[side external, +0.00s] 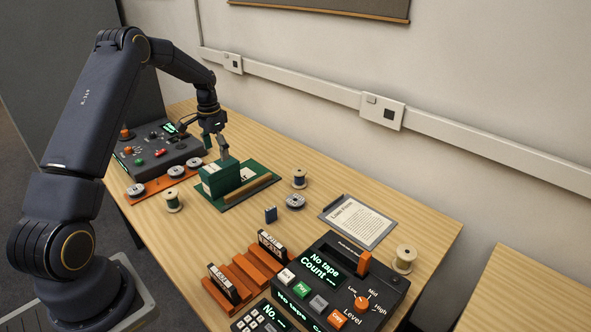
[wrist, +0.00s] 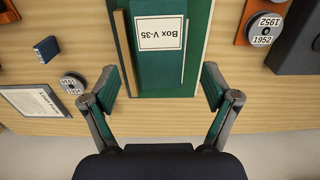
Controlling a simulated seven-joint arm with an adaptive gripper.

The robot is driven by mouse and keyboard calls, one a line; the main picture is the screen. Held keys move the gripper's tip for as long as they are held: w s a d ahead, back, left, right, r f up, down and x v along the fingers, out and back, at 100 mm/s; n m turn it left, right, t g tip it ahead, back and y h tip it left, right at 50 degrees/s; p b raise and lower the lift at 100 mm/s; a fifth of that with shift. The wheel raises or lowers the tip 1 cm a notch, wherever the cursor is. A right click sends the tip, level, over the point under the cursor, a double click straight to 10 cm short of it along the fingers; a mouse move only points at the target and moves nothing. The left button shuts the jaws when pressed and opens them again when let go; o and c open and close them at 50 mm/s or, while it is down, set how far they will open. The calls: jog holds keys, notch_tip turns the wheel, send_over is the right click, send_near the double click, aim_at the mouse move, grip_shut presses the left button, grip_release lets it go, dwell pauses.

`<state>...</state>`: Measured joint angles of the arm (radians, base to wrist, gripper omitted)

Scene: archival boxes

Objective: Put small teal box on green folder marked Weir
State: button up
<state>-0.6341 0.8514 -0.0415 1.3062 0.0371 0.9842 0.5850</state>
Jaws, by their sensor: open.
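The teal box (side external: 221,178) stands on the green folder (side external: 262,181) in the side view, with a white label on it. In the wrist view the box (wrist: 160,72) fills the top middle, and its label reads Box V-35. The folder (wrist: 203,30) shows beside it. My gripper (side external: 215,148) is open and empty, just above the box's far end. In the wrist view its fingers (wrist: 164,86) are spread to either side of the box's near end, apart from it.
A wooden strip (side external: 247,188) lies on the folder beside the box. A small blue box (side external: 270,214) and spools (side external: 299,178) stand to the right. A control console (side external: 160,150) and an orange rack of reels (side external: 160,183) are at the left. A tape machine (side external: 340,280) fills the front right.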

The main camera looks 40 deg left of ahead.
jog(key=s+d+r+t+y, duration=0.1)
jog(key=s+d+r, duration=0.2)
jog(key=d+r, duration=0.6)
jog(key=s+d+r+t, duration=0.1)
jog(key=s+d+r, duration=0.1)
jog(key=d+r, duration=0.75)
jog(key=s+d+r+t, duration=0.1)
jog(key=s+d, duration=0.4)
jog(key=s, duration=0.4)
jog(key=s+d+r+t+h, duration=0.1)
jog(key=s+d+t, duration=0.1)
jog(key=s+d, duration=0.4)
jog(key=s, duration=0.3)
jog(key=shift+d+t, duration=0.25)
jog(key=shift+t, duration=0.05)
